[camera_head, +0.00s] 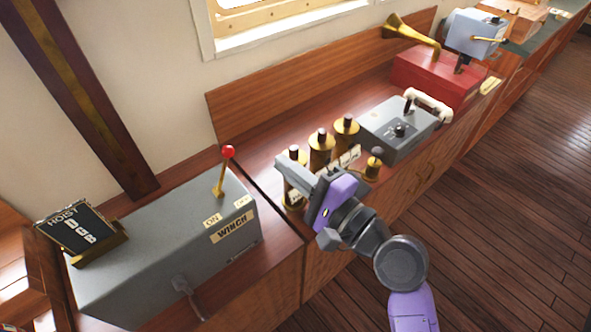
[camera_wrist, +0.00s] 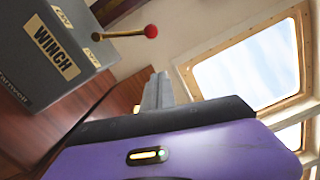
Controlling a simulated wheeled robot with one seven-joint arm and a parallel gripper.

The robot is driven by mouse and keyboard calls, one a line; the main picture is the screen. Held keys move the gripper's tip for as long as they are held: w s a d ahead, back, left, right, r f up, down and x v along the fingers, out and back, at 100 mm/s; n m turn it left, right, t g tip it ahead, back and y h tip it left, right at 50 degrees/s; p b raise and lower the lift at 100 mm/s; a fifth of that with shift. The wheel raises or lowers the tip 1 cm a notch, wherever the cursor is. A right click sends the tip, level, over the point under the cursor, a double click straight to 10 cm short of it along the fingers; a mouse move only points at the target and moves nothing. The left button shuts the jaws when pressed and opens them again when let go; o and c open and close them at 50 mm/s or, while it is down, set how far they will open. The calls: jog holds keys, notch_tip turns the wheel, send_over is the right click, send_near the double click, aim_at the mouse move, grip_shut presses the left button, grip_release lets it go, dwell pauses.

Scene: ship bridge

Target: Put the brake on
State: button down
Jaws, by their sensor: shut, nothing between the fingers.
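A grey box labelled WINCH (camera_head: 160,245) stands on the wooden counter at the left. A brass lever with a red ball knob (camera_head: 228,152) rises from its top, tipped slightly to the right; it also shows in the wrist view (camera_wrist: 151,31). An ON label (camera_head: 212,220) and a second small label (camera_head: 242,202) lie near the lever's base. I cannot read the word brake anywhere. My gripper (camera_head: 290,165) is shut and empty, to the right of the lever and apart from it. In the wrist view its fingers (camera_wrist: 158,90) are together, below the red knob.
A black HOIST sign (camera_head: 80,228) sits on the winch box's left end. Several brass cylinders (camera_head: 321,150) stand just behind my gripper. A grey control box (camera_head: 398,128) and a red box with a brass horn (camera_head: 435,75) are farther right. The wooden floor (camera_head: 520,190) is clear.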

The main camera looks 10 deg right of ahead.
aim_at(223, 172)
jog(key=w+a+r+p, duration=0.1)
jog(key=w+a+p, duration=0.1)
jog(key=a, duration=0.4)
jog(key=shift+w+a+p, duration=0.25)
jog(key=shift+a+p, duration=0.15)
jog(key=shift+p, duration=0.05)
jog(key=shift+r, duration=0.1)
